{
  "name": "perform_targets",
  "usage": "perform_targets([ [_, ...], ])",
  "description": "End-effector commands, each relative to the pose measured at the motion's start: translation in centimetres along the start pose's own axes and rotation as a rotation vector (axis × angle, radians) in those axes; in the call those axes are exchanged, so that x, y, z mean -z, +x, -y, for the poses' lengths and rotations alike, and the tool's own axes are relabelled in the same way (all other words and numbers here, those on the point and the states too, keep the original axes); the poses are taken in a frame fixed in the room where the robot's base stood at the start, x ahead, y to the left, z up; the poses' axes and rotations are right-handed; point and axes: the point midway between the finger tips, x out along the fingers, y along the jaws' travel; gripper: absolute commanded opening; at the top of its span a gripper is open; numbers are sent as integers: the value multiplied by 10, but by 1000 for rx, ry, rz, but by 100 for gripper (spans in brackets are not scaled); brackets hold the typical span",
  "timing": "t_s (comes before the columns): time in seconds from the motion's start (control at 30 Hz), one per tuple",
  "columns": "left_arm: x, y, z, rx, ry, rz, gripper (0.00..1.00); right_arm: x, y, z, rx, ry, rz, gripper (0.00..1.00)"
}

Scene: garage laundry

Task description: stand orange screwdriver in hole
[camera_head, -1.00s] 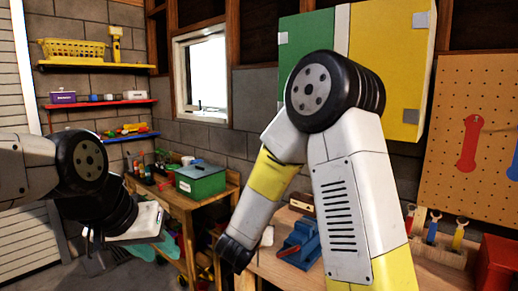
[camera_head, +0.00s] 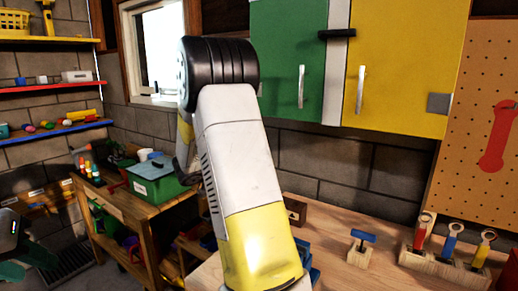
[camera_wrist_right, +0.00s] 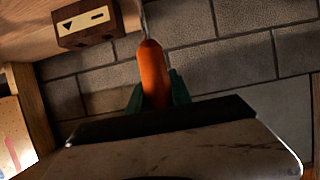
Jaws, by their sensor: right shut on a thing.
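The orange screwdriver (camera_wrist_right: 153,70) shows in the right wrist view, its handle between the green fingers of my right gripper (camera_wrist_right: 158,92), which is shut on it. A thin shaft extends from the handle to the top edge of that view. In the head view my right arm hides this gripper and the screwdriver. A small wooden block (camera_wrist_right: 88,22) with a dark triangle and slot mark lies beyond the handle; it also shows in the head view (camera_head: 296,209). I cannot make out the hole. My left gripper (camera_head: 28,258) is at the far left edge, partly cut off; its opening is unclear.
The wooden bench (camera_head: 345,272) has a blue-handled tool on a small block (camera_head: 361,247) and a wooden rack (camera_head: 440,266) with red, blue and yellow tools. A green box (camera_head: 158,180) stands on a side bench. Green and yellow cabinets (camera_head: 405,65) hang above.

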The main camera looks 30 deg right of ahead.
Motion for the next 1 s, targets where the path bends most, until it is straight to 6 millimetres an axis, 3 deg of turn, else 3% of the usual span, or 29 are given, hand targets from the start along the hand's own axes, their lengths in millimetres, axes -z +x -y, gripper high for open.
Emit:
perform_targets([
  [0.2, 0, 0, 0, 0, 0, 0, 36, 58, 51, -53, -196, 87, -4, 0],
  [0.43, 0, 0, 0, 0, 0, 0, 36, 101, 79, -95, -324, 138, -3, 0],
  [0.6, 0, 0, 0, 0, 0, 0, 36, 114, 86, -108, -358, 148, -2, 0],
  [1.0, 0, 0, 0, 0, 0, 0, 36, 114, 85, -108, -359, 149, 0, 0],
])
